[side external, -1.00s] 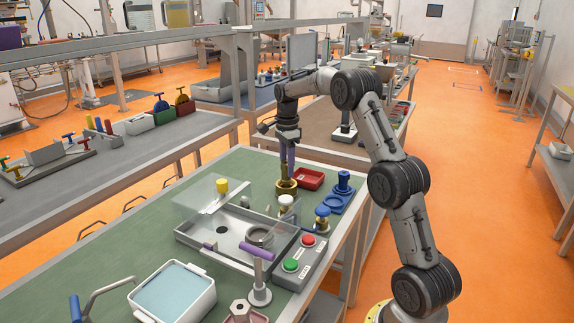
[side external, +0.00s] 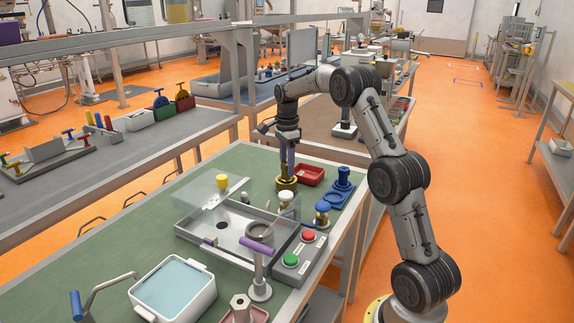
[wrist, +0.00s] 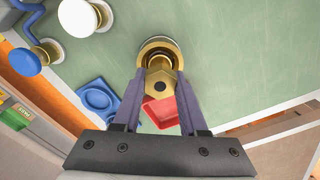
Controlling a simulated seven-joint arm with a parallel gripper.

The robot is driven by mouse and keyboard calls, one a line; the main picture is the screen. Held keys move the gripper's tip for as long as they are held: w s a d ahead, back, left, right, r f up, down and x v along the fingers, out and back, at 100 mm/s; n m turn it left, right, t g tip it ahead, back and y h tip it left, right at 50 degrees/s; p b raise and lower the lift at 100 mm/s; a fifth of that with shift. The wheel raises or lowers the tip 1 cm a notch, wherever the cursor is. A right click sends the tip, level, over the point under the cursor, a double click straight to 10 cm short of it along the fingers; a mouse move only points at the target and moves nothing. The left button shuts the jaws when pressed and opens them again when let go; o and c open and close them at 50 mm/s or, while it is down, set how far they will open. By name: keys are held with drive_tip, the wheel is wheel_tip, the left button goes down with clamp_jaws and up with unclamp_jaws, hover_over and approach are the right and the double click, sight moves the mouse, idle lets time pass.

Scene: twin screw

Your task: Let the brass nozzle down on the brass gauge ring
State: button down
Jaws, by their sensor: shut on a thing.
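The brass nozzle (wrist: 160,84) has a hexagonal top with a dark hole. My gripper (wrist: 160,78) is shut on it, with one purple finger on each side. The brass gauge ring (wrist: 160,43) stands on the green bench top around the nozzle's lower end in the wrist view. In the side view the nozzle (side external: 287,172) is upright below my gripper (side external: 288,162), over the ring (side external: 286,185). The nozzle's foot is hidden, so I cannot tell whether it rests on the ring.
A red tray (side external: 309,176) lies right beside the ring. A blue fixture (side external: 342,190), a white-topped knob (side external: 287,200) and a blue-topped knob (side external: 322,214) stand close by. A grey tray (side external: 215,243) and a button box (side external: 300,254) are nearer the camera. Green bench is free left of the ring.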

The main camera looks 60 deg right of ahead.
drive_tip(key=shift+c, duration=1.8)
unclamp_jaws()
drive_tip(key=shift+o, duration=0.2)
drive_tip(key=o, duration=0.3)
drive_tip(key=shift+r, duration=3.5)
